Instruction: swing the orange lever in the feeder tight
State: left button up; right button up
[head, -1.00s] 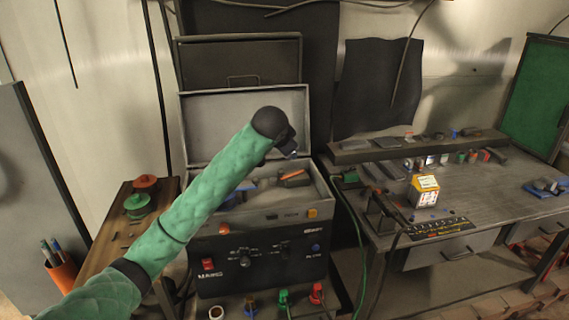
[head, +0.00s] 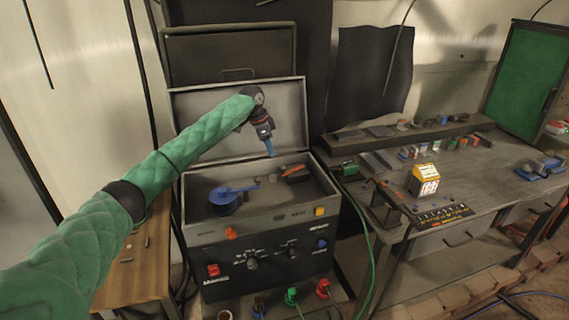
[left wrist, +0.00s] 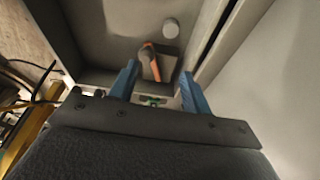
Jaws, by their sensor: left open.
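The feeder is an open grey box (head: 262,222) with its lid raised at the back. The orange lever (head: 291,168) lies inside it, toward the back right, by a dark block. A blue spool-like part (head: 224,200) sits at the inside left. My left gripper (head: 270,151) points down over the back of the box, above and left of the lever. In the left wrist view the gripper's blue fingers (left wrist: 160,72) are apart, with nothing held. The orange lever (left wrist: 149,62) shows beyond them, between the tips. My right gripper is out of view.
The raised lid (head: 190,105) stands close behind my left gripper. The box walls surround the lever. A workbench (head: 482,187) on the right carries a yellow-and-white box (head: 424,180) and several small items. A green cable (head: 366,232) hangs between them.

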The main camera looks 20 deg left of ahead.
pick_arm(q)
jog(key=d+f+m+p, duration=0.1)
jog(key=d+f+m+h, duration=0.1)
jog(key=f+m, duration=0.1)
jog(key=d+f+m+g+p, duration=0.1)
jog(key=f, duration=0.1)
jog(key=shift+d+f+h+p, duration=0.25)
jog(key=shift+h+p, duration=0.1)
jog(key=shift+h, duration=0.05)
jog(key=shift+p+x, duration=0.35)
jog(key=shift+x, duration=0.75)
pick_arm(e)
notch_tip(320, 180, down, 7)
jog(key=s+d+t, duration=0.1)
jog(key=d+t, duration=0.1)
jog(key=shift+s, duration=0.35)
pick_arm(q)
jog(key=shift+a, duration=0.1)
grip_shut()
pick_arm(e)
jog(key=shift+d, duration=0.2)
